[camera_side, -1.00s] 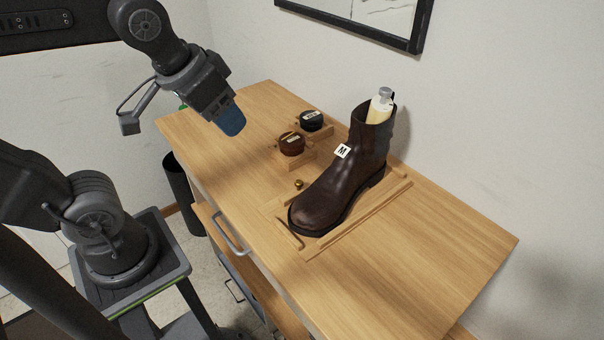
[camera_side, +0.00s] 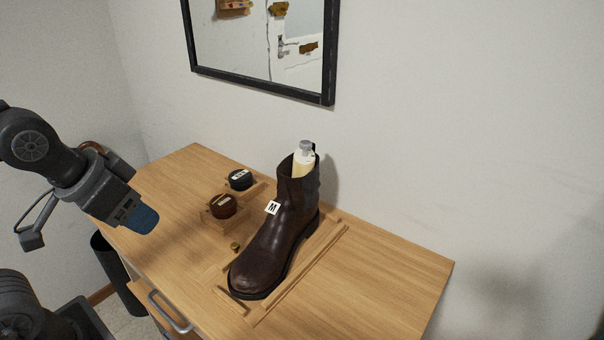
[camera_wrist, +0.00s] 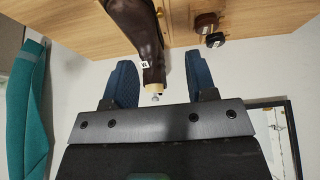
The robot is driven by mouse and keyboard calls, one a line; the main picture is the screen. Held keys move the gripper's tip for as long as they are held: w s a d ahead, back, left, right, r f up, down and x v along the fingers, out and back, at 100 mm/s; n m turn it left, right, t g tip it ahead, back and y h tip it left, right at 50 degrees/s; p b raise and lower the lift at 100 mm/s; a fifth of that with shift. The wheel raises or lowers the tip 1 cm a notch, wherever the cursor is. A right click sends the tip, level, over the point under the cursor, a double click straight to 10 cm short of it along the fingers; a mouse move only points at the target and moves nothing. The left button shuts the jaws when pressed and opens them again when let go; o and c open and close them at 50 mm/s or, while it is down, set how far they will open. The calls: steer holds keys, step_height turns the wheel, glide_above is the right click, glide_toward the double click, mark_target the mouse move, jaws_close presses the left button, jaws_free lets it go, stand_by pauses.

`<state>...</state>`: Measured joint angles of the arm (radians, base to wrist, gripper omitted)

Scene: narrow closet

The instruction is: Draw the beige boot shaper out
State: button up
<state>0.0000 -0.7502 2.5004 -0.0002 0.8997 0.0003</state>
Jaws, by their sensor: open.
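The beige boot shaper (camera_side: 303,161) stands upright in the shaft of the brown boot (camera_side: 272,250), with only its top and grey knob showing above the opening. The rest of it is hidden inside the boot. In the wrist view the shaper (camera_wrist: 154,88) appears small, past and between my two blue fingers. My gripper (camera_side: 143,219) is to the left of the boot in the side view, well apart from it and empty. The wrist view shows the fingers of my gripper (camera_wrist: 160,82) spread wide. The boot carries a white tag marked M.
The boot rests between low wooden rails (camera_side: 310,268) on the wooden top (camera_side: 390,270). A brown tin (camera_side: 223,206) and a dark tin (camera_side: 240,180) sit on small wooden stands behind left. A brass knob (camera_side: 235,246) is beside the boot. A framed mirror (camera_side: 262,50) hangs on the wall behind.

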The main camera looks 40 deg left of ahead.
steer(key=shift+o, duration=0.3)
steer(key=n+t+y, duration=0.5)
steer(key=n+y, duration=0.4)
steer(key=y, duration=0.2)
glide_toward(307, 146)
steer(key=shift+t, duration=0.3)
steer(key=x, duration=1.3)
steer(key=shift+s+a+f, duration=0.1)
steer(key=shift+s+f, duration=0.05)
steer(key=shift+f, duration=0.05)
steer(key=shift+c, duration=0.2)
